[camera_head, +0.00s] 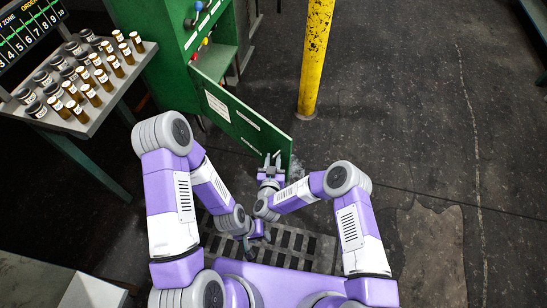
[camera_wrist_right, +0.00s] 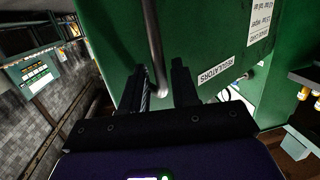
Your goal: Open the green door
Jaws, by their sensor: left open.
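The green door (camera_head: 240,118) hangs swung outward from the green cabinet (camera_head: 203,40), with white labels on its face. In the right wrist view the door (camera_wrist_right: 115,45) fills the middle, with a "REGULATORS" label and a vertical metal handle bar (camera_wrist_right: 155,50). My right gripper (camera_head: 272,158) is at the door's free end. Its black fingers (camera_wrist_right: 166,80) stand apart, with the bar's lower end between or just in front of them; firm contact cannot be told. My left gripper (camera_head: 250,246) is open and empty, lower down over the floor grate, away from the door.
A yellow post (camera_head: 315,60) stands right of the door. A table (camera_head: 110,95) with several brown bottles and grey-lidded jars stands at the left. A floor grate (camera_head: 318,248) lies below my arms. The dark floor (camera_head: 420,110) at right is clear.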

